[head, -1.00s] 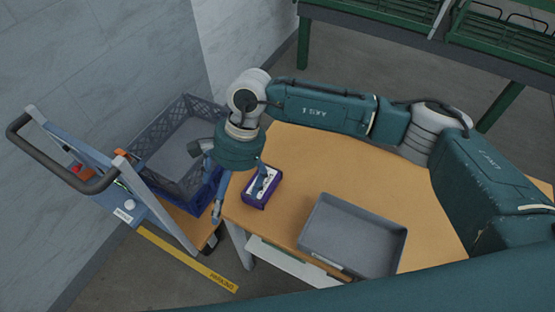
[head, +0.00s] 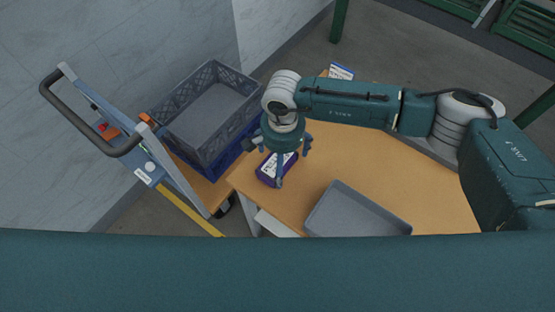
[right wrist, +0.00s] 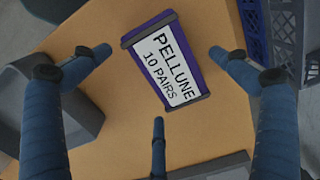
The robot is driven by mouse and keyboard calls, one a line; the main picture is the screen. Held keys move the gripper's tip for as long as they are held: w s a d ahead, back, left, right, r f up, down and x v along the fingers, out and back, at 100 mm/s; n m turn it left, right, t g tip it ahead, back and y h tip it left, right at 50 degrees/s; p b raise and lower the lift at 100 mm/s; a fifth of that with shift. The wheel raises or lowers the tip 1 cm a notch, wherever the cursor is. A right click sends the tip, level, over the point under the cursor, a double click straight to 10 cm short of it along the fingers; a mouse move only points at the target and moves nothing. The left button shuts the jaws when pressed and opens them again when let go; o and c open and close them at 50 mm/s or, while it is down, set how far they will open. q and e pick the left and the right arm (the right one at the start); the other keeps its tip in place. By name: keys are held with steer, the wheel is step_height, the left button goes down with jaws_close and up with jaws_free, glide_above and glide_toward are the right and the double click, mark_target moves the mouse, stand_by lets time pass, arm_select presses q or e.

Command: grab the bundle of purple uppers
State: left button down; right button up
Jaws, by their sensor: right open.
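The bundle of purple uppers (head: 266,178) lies on the wooden table near its left edge, with a white label on top. In the right wrist view the bundle (right wrist: 166,68) shows whole, and its label reads "PELLUNE 10 PAIRS". My right gripper (head: 281,160) is above the bundle, and one finger hides part of it in the head view. In the right wrist view the right gripper (right wrist: 160,75) is open and empty, its fingers spread around the bundle's outline without visible contact. My left gripper is not in view.
A grey tray (head: 358,212) sits on the table (head: 420,180) to the right of the bundle. A trolley with a grey crate (head: 212,118) stands left of the table. A blue and white item (head: 341,72) lies behind my arm.

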steer(key=shift+f, duration=1)
steer(key=c, duration=1.3)
steer(key=shift+c, duration=1.1)
steer(key=shift+w+r, duration=0.1)
steer(key=shift+r, duration=0.05)
